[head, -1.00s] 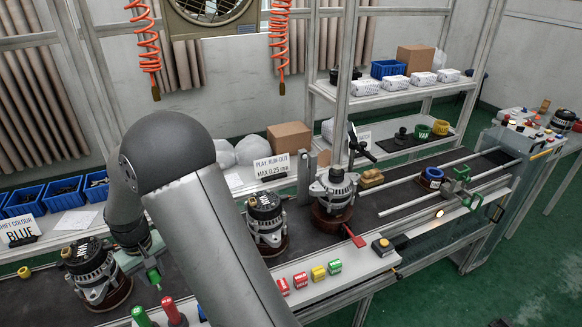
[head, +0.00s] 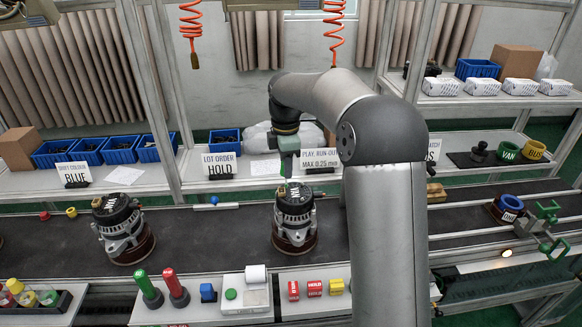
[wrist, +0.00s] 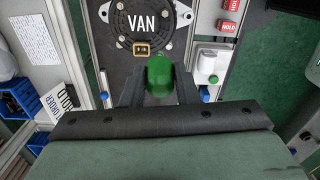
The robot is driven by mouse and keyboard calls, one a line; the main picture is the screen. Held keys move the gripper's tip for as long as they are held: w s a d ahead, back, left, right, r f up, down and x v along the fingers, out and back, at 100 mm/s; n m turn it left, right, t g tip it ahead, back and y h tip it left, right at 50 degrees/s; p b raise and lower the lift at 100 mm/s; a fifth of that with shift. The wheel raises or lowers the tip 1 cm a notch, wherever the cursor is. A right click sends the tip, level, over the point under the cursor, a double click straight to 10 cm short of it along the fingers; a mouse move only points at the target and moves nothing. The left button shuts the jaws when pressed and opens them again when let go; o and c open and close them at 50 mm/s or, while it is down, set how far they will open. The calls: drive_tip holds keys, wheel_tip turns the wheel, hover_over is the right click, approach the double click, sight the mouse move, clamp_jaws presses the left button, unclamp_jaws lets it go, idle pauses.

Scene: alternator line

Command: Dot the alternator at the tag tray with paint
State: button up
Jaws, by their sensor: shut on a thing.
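My gripper (head: 287,168) is above this alternator. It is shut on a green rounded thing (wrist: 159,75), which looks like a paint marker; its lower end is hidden. In the wrist view the green thing overlaps the near edge of the alternator's top, by a tan connector. I cannot tell whether it touches.
Another alternator (head: 122,228) stands left on the belt. A sign reads "shift colour blue" (head: 73,174). My arm hides the belt to the right.

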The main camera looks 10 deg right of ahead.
drive_tip(key=shift+r+p, duration=0.1)
drive_tip(key=shift+p, duration=0.25)
drive_tip(key=shift+f+b, duration=1.2)
drive_tip(key=shift+f, duration=0.95)
drive_tip(key=shift+p, duration=0.55)
drive_tip(key=shift+f+b, duration=0.3)
drive_tip(key=shift+f, duration=0.15)
idle(0.3)
idle(0.7)
drive_tip(key=shift+r+p, duration=2.1)
drive_tip(key=shift+r, duration=0.45)
